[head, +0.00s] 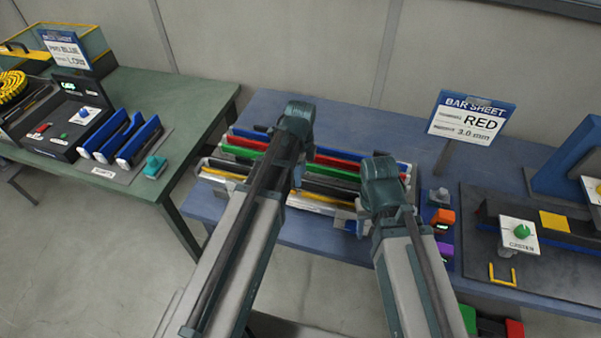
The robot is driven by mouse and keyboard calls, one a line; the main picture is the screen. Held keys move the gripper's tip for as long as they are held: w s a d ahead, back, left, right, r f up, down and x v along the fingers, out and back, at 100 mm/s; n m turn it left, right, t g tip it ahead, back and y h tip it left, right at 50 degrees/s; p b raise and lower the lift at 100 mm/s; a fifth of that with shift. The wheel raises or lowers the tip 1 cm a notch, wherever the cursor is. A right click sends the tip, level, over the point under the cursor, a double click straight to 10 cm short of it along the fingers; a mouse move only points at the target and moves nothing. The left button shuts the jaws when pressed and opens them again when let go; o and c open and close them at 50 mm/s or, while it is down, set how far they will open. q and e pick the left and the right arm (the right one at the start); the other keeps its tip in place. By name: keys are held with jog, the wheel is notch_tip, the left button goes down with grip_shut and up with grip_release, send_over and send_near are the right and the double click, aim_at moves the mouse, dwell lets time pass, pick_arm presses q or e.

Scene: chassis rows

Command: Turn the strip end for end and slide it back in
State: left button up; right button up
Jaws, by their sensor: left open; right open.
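Several long coloured strips lie side by side in a rack on the blue table, among them a red strip (343,162), a green strip (242,152) and a black strip (235,163). My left arm crosses over the rack and hides the middle of the strips. My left gripper (297,178) is mostly hidden beside its arm, over the strips, and is open. My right gripper (347,214) is open near the right end of the rack, at its front. I cannot tell whether either touches a strip.
A sign (470,117) reads BAR SHEET, RED, 3.0 mm.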

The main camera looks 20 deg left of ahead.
pick_arm(q)
notch_tip(320, 180, up, 11)
jog(key=p, duration=1)
pick_arm(e)
notch_tip(320, 180, up, 11)
jog(key=shift+r, duration=0.15)
pick_arm(q)
jog(key=s+d+f+n+y+b, duration=0.1)
jog(key=s+d+f+n+b, duration=0.8)
jog(key=s+n, duration=0.4)
jog(key=shift+s+d+n, duration=0.35)
jog(key=shift+d+n, duration=0.2)
jog(key=shift+n, duration=0.25)
pick_arm(e)
notch_tip(320, 180, down, 10)
jog(key=shift+r, duration=0.25)
